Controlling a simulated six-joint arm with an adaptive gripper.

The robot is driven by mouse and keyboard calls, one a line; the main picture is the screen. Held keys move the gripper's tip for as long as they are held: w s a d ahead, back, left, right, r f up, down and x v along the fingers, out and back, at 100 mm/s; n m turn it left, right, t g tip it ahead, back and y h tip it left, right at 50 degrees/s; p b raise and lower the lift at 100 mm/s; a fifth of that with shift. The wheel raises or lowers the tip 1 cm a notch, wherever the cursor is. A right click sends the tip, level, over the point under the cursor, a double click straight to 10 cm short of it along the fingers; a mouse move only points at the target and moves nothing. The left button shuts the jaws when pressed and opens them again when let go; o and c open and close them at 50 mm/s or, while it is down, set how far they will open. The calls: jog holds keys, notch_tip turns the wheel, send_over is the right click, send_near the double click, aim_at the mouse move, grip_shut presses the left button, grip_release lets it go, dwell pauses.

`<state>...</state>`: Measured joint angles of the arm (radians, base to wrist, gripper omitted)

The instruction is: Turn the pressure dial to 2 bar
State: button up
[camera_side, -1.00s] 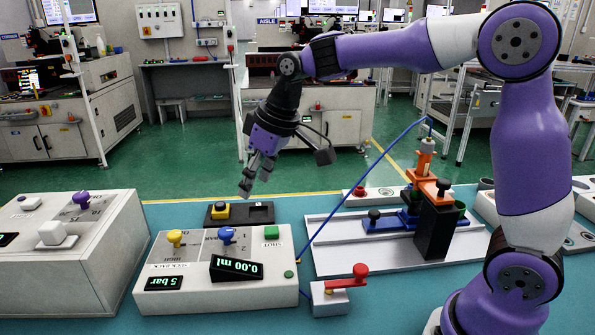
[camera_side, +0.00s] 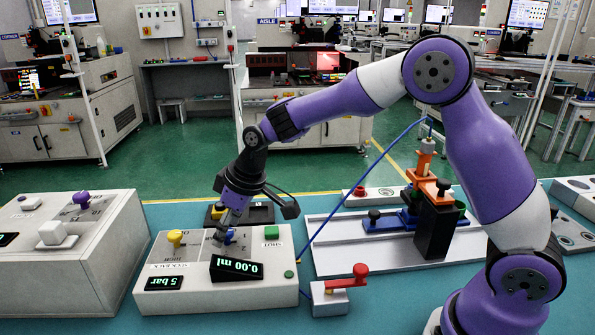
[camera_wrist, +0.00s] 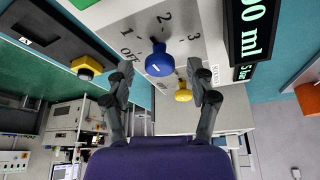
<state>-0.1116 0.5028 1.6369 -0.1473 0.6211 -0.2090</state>
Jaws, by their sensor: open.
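The blue dial (camera_side: 230,239) is on top of the white control box (camera_side: 215,294), partly covered by my gripper (camera_side: 226,232) in the side view. In the wrist view the blue dial (camera_wrist: 159,63) shows between my open fingers (camera_wrist: 161,70), near the fingertips. Contact cannot be made out. Its printed scale reads OFF, 1, 2 and 3; the exact pointer setting is unclear. A yellow dial (camera_side: 175,238) stands left of it. The box's left display (camera_side: 164,283) reads 5 bar; the tilted display (camera_side: 236,268) reads 0.00 ml.
A green button (camera_side: 271,232) is right of the blue dial. A black box with a yellow button (camera_side: 218,210) lies behind. A red-handled valve (camera_side: 346,283) and a slide fixture (camera_side: 390,243) stand right, another control box (camera_side: 70,260) left.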

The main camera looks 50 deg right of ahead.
grip_shut()
jog(key=shift+m, duration=0.4)
jog(key=shift+s+a+m+h, duration=0.1)
jog(key=shift+m+h, duration=0.5)
jog(key=shift+m, duration=0.75)
jog(key=shift+a+m+h, duration=0.1)
jog(key=shift+m+h, duration=0.5)
jog(key=shift+m, duration=0.75)
jog(key=shift+f, duration=0.1)
grip_release()
